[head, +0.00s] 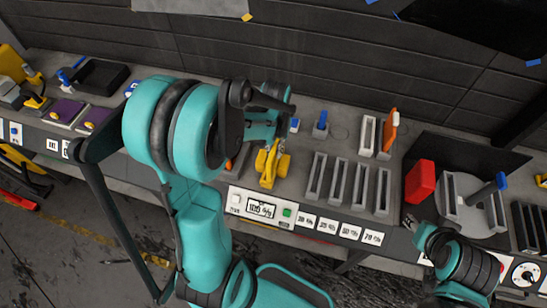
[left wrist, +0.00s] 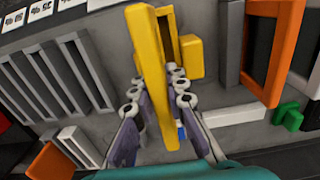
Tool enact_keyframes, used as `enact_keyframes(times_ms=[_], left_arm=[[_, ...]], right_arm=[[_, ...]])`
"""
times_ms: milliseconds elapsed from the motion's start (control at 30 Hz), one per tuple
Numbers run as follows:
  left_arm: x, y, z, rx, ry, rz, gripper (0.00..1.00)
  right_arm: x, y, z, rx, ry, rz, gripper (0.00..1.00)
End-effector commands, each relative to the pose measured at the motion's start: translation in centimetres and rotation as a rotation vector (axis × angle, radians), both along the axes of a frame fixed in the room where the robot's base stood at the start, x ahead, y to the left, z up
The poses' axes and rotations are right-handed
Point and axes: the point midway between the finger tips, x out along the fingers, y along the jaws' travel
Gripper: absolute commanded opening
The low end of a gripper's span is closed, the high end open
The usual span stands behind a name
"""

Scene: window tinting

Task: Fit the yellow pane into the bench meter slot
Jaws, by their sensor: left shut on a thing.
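The yellow pane (head: 268,167) is in my left gripper (head: 268,142), above the bench behind the bench meter (head: 262,208). In the left wrist view the pane (left wrist: 148,65) is upright, nearly edge-on, and the fingers of the gripper (left wrist: 157,95) close on it from both sides. A yellow block (left wrist: 191,58) shows beside it. The meter's display reads about 100 %. I cannot make out its slot clearly; my arm hides part of that area. I cannot tell whether the pane touches anything below. My right gripper (head: 418,228) is at the lower right, its fingers unclear.
A grey slotted rack (head: 349,183) stands right of the yellow pane, with percent labels (head: 340,228) in front. An orange-framed part (left wrist: 272,50) stands close on the other side. An orange piece (head: 390,132), a red block (head: 419,182) and a round turntable (head: 466,215) are farther right.

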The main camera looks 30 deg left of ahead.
Motion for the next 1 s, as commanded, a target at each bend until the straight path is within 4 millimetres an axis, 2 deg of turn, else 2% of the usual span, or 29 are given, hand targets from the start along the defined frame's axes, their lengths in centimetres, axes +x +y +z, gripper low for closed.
enact_keyframes(times_ms=[33,200,333,533,933,967,1000], left_arm=[[0.7,0.7,-0.9,0.0,0.0,0.002,0.0],[1.8,1.8,-1.5,0.0,0.001,0.0,0.0],[1.9,1.9,-2.5,0.0,0.001,-0.001,0.0],[1.9,1.8,-5.6,0.0,0.0,-0.001,0.0],[1.8,1.8,-5.9,0.0,0.0,0.0,0.0],[1.8,1.8,-5.9,0.0,0.0,0.0,0.18],[1.8,1.8,-5.8,0.0,0.0,0.0,0.29]], right_arm=[[0.0,0.0,-0.7,0.0,0.0,0.0,0.4],[0.0,0.0,-1.1,0.0,0.0,0.0,0.4],[0.0,0.0,-1.8,0.0,0.0,0.0,0.4],[0.0,0.0,-4.0,0.0,0.0,0.0,0.4],[0.0,0.0,-4.2,0.0,0.0,0.0,0.4],[0.0,0.0,-4.2,0.0,0.0,0.0,0.4],[0.0,0.0,-4.1,0.0,0.0,0.0,0.4]])
